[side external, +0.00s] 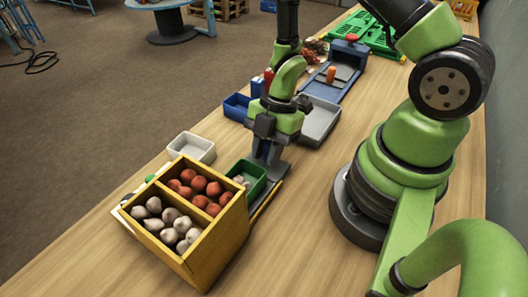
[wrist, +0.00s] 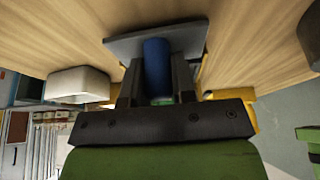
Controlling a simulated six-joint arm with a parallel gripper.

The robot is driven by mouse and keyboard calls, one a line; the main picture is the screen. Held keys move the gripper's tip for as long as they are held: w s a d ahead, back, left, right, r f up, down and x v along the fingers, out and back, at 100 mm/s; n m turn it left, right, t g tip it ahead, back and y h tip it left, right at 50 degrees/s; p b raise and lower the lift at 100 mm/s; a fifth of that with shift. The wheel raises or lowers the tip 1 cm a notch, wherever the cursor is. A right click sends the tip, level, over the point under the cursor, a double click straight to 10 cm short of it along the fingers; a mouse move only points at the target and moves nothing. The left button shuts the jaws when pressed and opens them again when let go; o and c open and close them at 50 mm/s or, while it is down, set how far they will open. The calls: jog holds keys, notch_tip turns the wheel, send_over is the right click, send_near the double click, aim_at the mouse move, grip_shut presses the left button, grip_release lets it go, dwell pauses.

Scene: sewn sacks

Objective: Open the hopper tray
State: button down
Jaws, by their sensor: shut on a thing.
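A yellow wooden box (side external: 240,222), split into compartments of red-orange vegetables and pale bulbs, stands at the front left; it appears to be the hopper. A flat dark grey plate (side external: 268,187) lies behind it to the right and also shows in the wrist view (wrist: 195,38). My gripper (side external: 266,158) reaches down over this plate. In the wrist view my gripper (wrist: 158,75) is shut on a blue upright cylinder (wrist: 157,60), seemingly a handle on the plate. Whether the plate is the hopper tray, and how far it is out, I cannot tell.
A small green bin (side external: 257,180) stands tight between the yellow box and my gripper. A white bin (side external: 192,148) is to the left. A blue bin (side external: 236,107) and a grey bin (side external: 319,122) stand behind. The tabletop right of the plate is clear up to my base.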

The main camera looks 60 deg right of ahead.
jog(key=c, duration=0.9)
grip_release()
jog(key=shift+c, duration=0.2)
jog(key=shift+r, duration=0.1)
jog(key=v, duration=0.9)
jog(key=shift+d+r, duration=0.2)
jog(key=shift+r, duration=0.15)
jog(key=w+d+r+m+t+h, duration=0.2)
jog(key=w+r+m+t+h, duration=0.15)
jog(key=r+m, duration=0.35)
jog(key=w+d+r+m+t+h, duration=0.25)
jog(key=r+m+t, duration=0.2)
jog(key=r, duration=0.35)
jog(key=s+a+r+m+y, duration=0.1)
jog(key=s+a+r+m, duration=0.1)
jog(key=s+a+m, duration=0.2)
jog(key=s+a+r+m+y, duration=0.2)
jog(key=s+a+m, duration=0.2)
jog(key=s, duration=0.6)
jog(key=shift+a+r+m+g+y, duration=0.2)
jog(key=shift+r+m+g+y, duration=0.15)
jog(key=shift+m, duration=0.9)
